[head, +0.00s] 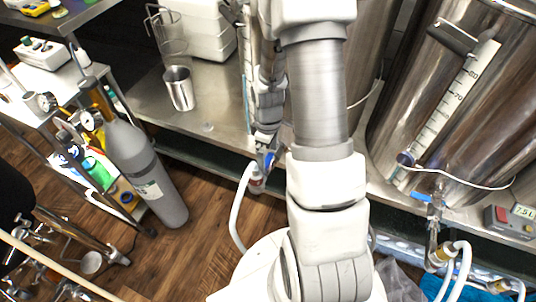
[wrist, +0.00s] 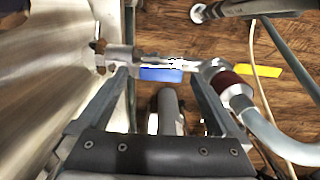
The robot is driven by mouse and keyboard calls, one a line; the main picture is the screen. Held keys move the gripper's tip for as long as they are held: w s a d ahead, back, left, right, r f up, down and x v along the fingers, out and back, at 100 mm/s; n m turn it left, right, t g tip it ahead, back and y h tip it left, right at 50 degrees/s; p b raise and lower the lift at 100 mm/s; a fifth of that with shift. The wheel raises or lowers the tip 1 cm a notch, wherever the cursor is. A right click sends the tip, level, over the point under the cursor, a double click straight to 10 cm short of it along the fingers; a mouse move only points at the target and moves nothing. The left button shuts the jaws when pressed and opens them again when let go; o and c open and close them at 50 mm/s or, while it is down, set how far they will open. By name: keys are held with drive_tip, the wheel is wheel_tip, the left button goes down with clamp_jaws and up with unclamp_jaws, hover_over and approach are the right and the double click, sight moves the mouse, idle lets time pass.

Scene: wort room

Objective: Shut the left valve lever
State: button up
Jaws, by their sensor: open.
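The left valve (wrist: 150,56) runs sideways across the wrist view, from the steel tank at left to a dark red hose fitting at right. Its blue lever (wrist: 161,75) lies roughly parallel to the pipe, just beside it. My gripper (wrist: 160,82) is open, one finger on each side of the lever, with nothing held. Whether a finger touches the lever or pipe cannot be told. In the head view the blue lever (head: 270,160) shows just below my gripper (head: 265,143), and my arm hides most of that tank.
A pale hose (head: 237,205) hangs from the left valve. A second valve with a blue lever (head: 423,197) sits on the right tank (head: 480,110). A grey gas cylinder (head: 145,170) stands at left. A steel cup (head: 180,88) stands on the bench (head: 150,105).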

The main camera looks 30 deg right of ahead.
clamp_jaws()
idle(0.5)
